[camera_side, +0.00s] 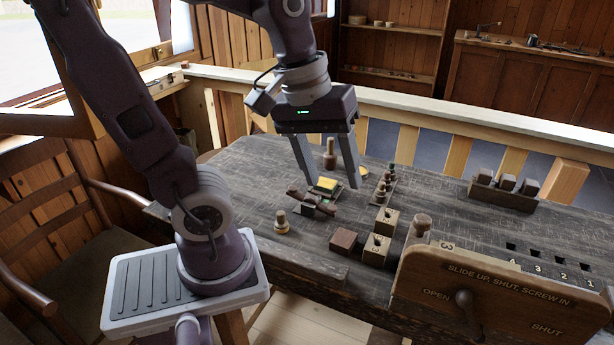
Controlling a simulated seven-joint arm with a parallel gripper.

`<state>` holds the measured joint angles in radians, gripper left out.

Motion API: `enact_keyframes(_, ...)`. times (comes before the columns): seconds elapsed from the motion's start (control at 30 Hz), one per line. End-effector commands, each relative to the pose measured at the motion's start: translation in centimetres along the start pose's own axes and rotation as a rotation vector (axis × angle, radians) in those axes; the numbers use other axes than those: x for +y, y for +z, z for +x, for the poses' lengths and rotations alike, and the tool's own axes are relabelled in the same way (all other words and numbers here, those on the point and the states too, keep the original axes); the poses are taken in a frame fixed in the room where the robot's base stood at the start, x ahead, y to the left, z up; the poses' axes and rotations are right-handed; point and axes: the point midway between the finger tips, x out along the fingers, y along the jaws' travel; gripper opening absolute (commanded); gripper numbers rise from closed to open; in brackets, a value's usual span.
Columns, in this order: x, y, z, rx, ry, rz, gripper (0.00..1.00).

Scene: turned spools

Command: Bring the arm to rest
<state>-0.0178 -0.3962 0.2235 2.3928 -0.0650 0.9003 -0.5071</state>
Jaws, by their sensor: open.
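My gripper (328,181) is open, its two grey fingers spread and pointing down over the dark wooden table (262,170). A yellow-topped block (326,184) shows between and beyond the fingertips. Just in front of it a dark brown turned piece (312,200) lies across a small greenish block. I cannot tell whether the fingertips touch anything; nothing is seen gripped.
Small wooden blocks (376,250) and a reddish-brown block (343,241) stand near the front. A row of small pegs (384,183) is right of the gripper. A dark rack (503,191) holds several grey blocks. A lettered board with a lever (500,290) rises at front right.

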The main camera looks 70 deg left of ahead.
Motion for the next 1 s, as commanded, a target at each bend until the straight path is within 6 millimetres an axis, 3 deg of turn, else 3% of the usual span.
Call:
enact_keyframes(0.03, 0.1, 1.8, -1.2, 0.067, 0.032, 0.221, 0.56)
enact_keyframes(0.1, -0.1, 3.7, -2.1, 0.151, 0.038, 0.496, 0.56)
enact_keyframes(0.23, -0.5, 5.3, -2.6, 0.238, 0.02, 0.76, 0.56)
enact_keyframes(1.0, -0.5, 5.5, -2.7, 0.248, 0.016, 0.794, 0.56)
